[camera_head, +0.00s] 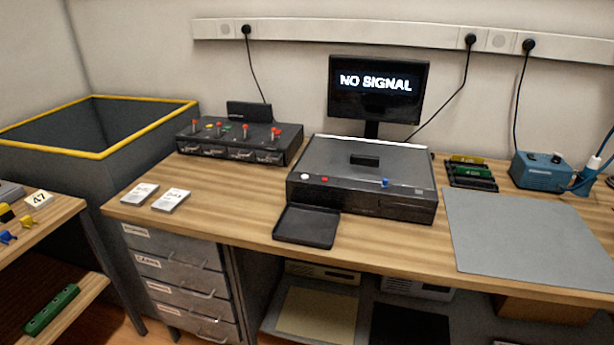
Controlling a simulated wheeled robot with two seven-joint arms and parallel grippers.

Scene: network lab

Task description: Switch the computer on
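The computer (362,172) is a flat dark grey case on the wooden bench, with a black handle-like piece on its lid. Neither of my grippers is in view.
A black tray (307,226) sits in front of the computer. A dark box with coloured levers (240,142) stands left, two white cards (171,200) nearby. Right are green and yellow modules (472,172), a grey mat (530,238) and a blue soldering station (543,172). A yellow-rimmed bin (100,154) stands left.

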